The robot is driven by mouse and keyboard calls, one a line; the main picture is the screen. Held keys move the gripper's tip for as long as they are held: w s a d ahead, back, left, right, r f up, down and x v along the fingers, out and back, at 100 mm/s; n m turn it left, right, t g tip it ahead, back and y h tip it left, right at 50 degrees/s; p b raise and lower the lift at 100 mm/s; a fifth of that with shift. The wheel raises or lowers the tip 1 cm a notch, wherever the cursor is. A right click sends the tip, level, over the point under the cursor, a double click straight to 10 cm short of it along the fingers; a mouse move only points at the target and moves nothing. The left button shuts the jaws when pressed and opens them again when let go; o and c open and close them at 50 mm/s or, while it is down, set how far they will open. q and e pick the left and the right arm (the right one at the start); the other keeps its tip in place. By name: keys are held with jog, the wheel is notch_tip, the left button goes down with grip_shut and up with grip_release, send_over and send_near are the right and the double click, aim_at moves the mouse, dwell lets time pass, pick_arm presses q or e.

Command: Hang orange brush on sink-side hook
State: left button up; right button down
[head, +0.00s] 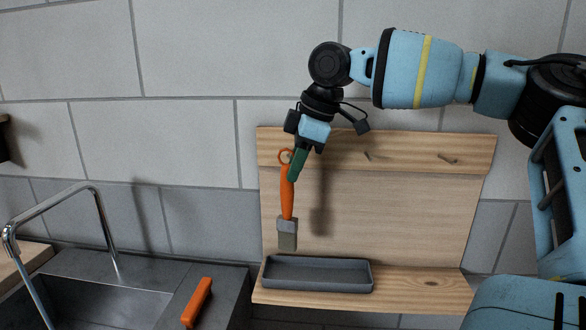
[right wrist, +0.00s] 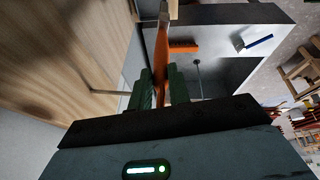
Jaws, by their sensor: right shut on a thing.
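The orange brush (head: 287,195) hangs upright in front of the left part of the wooden rack board, bristles down, with an orange loop at its top. My right gripper (head: 297,164) is shut on the upper handle. In the right wrist view the orange handle (right wrist: 161,62) shows between the green fingers (right wrist: 157,88). Two wooden hooks, a middle one (head: 368,156) and a right one (head: 447,158), stick out of the rack's top rail. The sink-side hook cannot be made out clearly near the loop; whether the loop touches it cannot be told. My left gripper is out of view.
A grey tray (head: 318,288) sits on the rack's shelf (head: 420,290) below the brush. The sink (head: 90,305) and its curved tap (head: 60,196) are at the left. Another orange-handled item (head: 198,302) lies on the counter. A blue-handled brush (right wrist: 258,41) shows in the right wrist view.

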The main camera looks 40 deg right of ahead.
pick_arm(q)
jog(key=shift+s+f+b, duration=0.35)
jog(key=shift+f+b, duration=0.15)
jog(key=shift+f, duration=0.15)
pick_arm(e)
jog(key=w+d, duration=0.1)
jog(key=w+d+f, duration=0.1)
jog(key=d, duration=0.1)
jog(key=shift+w+f, duration=0.15)
jog(key=shift+f, duration=0.15)
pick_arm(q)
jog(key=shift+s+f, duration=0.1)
pick_arm(e)
jog(key=shift+f, duration=0.2)
dwell(0.4)
